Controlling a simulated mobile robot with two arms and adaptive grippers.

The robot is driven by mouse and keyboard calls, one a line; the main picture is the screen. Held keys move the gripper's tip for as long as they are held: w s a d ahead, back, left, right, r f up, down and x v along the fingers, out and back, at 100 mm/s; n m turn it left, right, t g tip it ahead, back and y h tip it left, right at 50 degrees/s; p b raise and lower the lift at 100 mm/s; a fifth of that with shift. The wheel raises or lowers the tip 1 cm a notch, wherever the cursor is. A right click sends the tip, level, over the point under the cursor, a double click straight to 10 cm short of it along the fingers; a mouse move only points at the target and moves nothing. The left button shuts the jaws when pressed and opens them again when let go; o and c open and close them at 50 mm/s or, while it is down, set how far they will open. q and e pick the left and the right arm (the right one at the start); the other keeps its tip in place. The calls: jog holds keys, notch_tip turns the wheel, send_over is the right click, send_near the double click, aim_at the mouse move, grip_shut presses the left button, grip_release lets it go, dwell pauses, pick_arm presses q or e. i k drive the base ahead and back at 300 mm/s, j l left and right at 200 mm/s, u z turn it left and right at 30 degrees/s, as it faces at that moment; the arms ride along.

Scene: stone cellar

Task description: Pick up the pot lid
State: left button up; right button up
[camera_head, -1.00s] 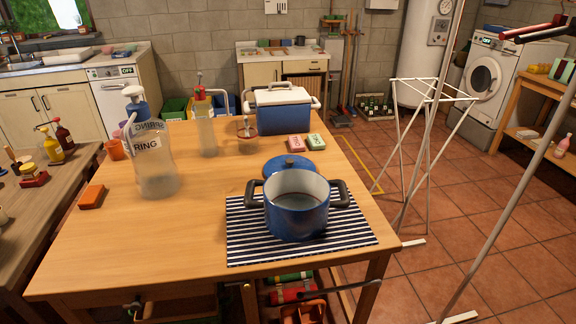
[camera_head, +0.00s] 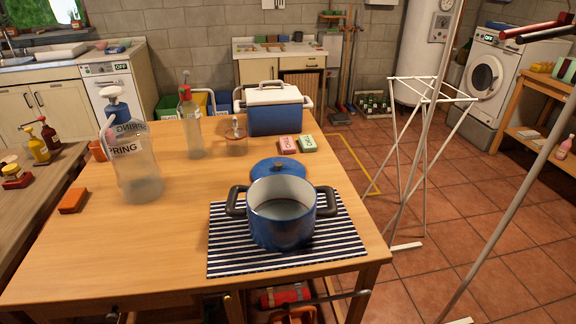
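The blue pot lid (camera_head: 279,168) lies on the wooden table just behind the pot, with a knob on top. The pot's far rim hides its near edge. The blue pot (camera_head: 283,222) with two black handles stands open on a striped navy and white mat (camera_head: 229,259). Neither of my grippers is in the head view.
The front left is clear. A white drying rack (camera_head: 424,150) stands right.

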aim_at(270, 166)
jog(key=i+l+u, duration=0.2)
jog(key=u, duration=0.25)
jog(key=i+l+u, duration=0.15)
jog(key=l+u, duration=0.35)
jog(key=j, duration=0.15)
